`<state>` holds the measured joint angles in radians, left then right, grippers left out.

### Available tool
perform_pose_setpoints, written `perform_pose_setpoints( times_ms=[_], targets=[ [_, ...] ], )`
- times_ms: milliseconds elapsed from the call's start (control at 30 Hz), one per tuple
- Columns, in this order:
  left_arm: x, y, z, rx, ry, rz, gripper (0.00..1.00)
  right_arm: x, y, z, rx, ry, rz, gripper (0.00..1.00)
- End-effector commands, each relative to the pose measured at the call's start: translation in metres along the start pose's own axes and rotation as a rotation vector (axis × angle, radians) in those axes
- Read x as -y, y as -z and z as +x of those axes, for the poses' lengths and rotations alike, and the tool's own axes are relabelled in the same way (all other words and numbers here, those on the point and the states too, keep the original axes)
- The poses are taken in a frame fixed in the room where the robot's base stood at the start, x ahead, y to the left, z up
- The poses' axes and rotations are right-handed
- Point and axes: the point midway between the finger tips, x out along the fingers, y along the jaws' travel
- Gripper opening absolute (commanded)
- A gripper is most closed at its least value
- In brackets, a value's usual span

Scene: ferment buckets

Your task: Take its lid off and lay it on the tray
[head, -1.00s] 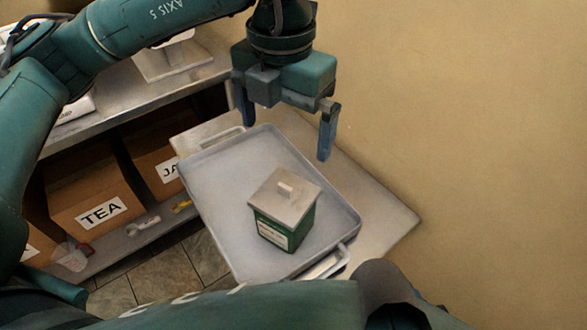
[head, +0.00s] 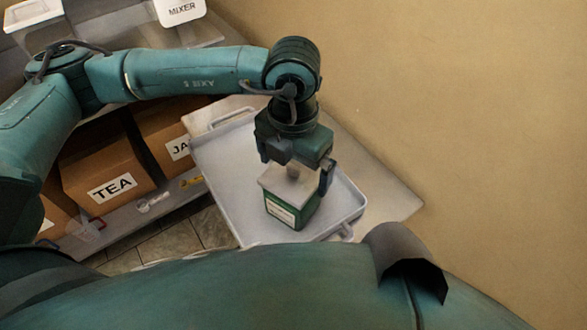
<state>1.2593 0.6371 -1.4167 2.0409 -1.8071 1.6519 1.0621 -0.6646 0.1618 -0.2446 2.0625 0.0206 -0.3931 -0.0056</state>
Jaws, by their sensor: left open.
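A green bucket (head: 293,210) with a pale label stands upright on the light grey tray (head: 222,160). Its flat grey lid (head: 283,183) sits on top, and the lid's small knob is mostly hidden by my gripper. My left gripper (head: 298,178) is open and points down right over the lid, with one finger at the right of the knob. The other finger is largely hidden, and I cannot tell whether the fingers touch the lid. My right gripper is not in view.
The tray rests on a pale surface (head: 390,200) against a beige wall (head: 480,120). The left part of the tray is bare. Cardboard boxes marked TEA (head: 108,165) and JA (head: 165,135) stand on a shelf at left. A MIXER sign (head: 181,10) is above.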

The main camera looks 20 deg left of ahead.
Motion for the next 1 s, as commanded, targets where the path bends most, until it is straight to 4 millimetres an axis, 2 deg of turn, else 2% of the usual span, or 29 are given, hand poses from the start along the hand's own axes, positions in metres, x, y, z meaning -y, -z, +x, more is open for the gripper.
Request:
perform_pose_setpoints(
  times_ms=[267,700,1000],
  targets=[
    [-0.0003,-0.0001,0.0032,0.000,0.000,-0.001,0.98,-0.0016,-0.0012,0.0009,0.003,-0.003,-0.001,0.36],
    [-0.0002,-0.0002,0.0028,0.000,0.000,-0.001,0.62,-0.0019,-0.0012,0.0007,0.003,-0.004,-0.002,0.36],
    [0.0000,-0.0007,-0.0015,0.002,0.000,-0.001,0.61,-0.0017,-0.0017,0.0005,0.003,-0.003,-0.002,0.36]
  ],
)
